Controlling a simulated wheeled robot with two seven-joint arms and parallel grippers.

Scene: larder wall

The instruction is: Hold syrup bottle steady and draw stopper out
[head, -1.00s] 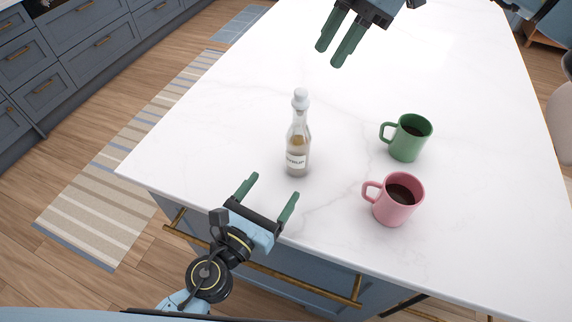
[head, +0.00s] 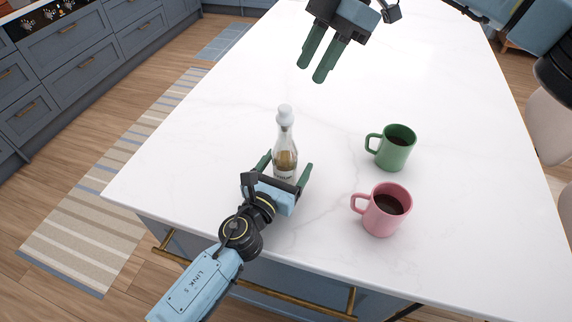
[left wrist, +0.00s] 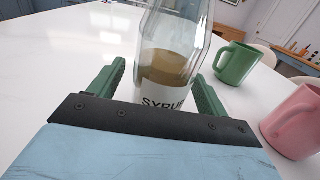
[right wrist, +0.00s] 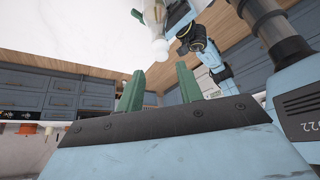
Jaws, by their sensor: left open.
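The clear glass syrup bottle (head: 285,155) stands upright on the white counter, part-filled with amber syrup, with a pale stopper (head: 284,116) in its neck. My left gripper (head: 285,168) is open, low on the near side, with one green finger on each side of the bottle. In the left wrist view the label (left wrist: 165,97) shows between the fingers, with a gap at the left finger. My right gripper (head: 317,74) is open and empty, above and beyond the bottle. The stopper also shows in the right wrist view (right wrist: 161,50), past the fingertips.
A green mug (head: 392,150) and a pink mug (head: 381,212), both with dark drink, stand right of the bottle. The counter (head: 210,140) is clear to the left and behind. Its near edge lies beneath my left arm.

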